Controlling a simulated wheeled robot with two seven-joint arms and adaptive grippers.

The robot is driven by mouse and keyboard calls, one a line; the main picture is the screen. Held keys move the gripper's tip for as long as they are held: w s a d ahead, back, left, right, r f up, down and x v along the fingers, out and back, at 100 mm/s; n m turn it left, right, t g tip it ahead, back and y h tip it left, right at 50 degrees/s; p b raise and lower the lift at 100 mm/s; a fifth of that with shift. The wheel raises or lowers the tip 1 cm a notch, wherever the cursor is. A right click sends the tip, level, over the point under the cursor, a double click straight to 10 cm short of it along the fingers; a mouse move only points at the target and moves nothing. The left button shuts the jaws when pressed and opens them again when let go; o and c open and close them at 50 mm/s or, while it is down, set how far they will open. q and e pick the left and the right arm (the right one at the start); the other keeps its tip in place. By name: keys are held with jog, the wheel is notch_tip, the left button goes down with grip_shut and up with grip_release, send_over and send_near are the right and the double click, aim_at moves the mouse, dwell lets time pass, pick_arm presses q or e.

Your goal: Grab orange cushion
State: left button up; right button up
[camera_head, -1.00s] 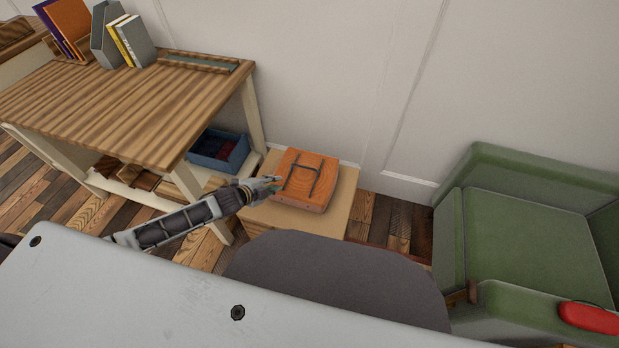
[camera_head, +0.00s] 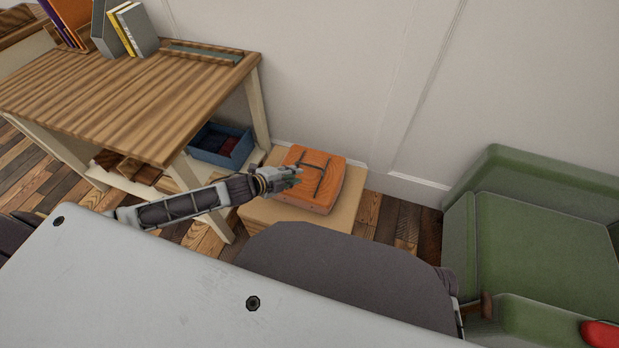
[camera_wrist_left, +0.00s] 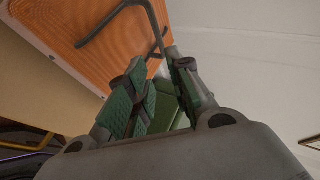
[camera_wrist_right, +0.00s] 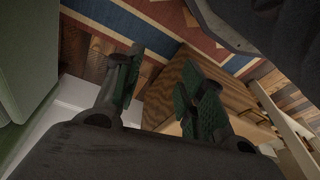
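The orange cushion (camera_head: 326,168) is a blocky, wood-grained orange piece with a dark H-shaped strap or handle on top. It lies on a low light-wood stand (camera_head: 335,215). My left gripper (camera_head: 294,176) is at its left edge, close to the dark handle. In the left wrist view the cushion (camera_wrist_left: 95,30) fills the upper left. The left fingers (camera_wrist_left: 157,68) are apart, with the handle's end near or between their tips; contact is unclear. My right gripper (camera_wrist_right: 160,62) is open and empty in the right wrist view, away from the cushion.
A wooden desk (camera_head: 120,95) with books (camera_head: 130,32) stands at left, a blue bin (camera_head: 222,148) on its lower shelf. A green armchair (camera_head: 545,240) with a red item (camera_head: 602,334) is at right. The wall is behind the stand. A patterned rug (camera_wrist_right: 150,25) shows in the right wrist view.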

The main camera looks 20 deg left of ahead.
aim_at(308, 180)
pick_arm(q)
jog(key=shift+b+x, duration=0.5)
jog(key=shift+x, duration=1.25)
jog(key=shift+b+x, duration=0.3)
jog(key=shift+x, duration=0.65)
jog(key=shift+w+d+f, duration=0.15)
jog(key=shift+w, duration=0.1)
jog(key=shift+b+x, duration=0.4)
jog(key=shift+x, duration=0.55)
jog(key=shift+w+f, duration=0.1)
pick_arm(e)
jog(key=r, duration=0.3)
jog(key=shift+a+r, duration=0.2)
jog(key=shift+a, duration=0.15)
pick_arm(q)
jog(key=shift+w+d, duration=0.1)
jog(key=shift+w, duration=0.05)
pick_arm(e)
jog(key=shift+f, duration=0.1)
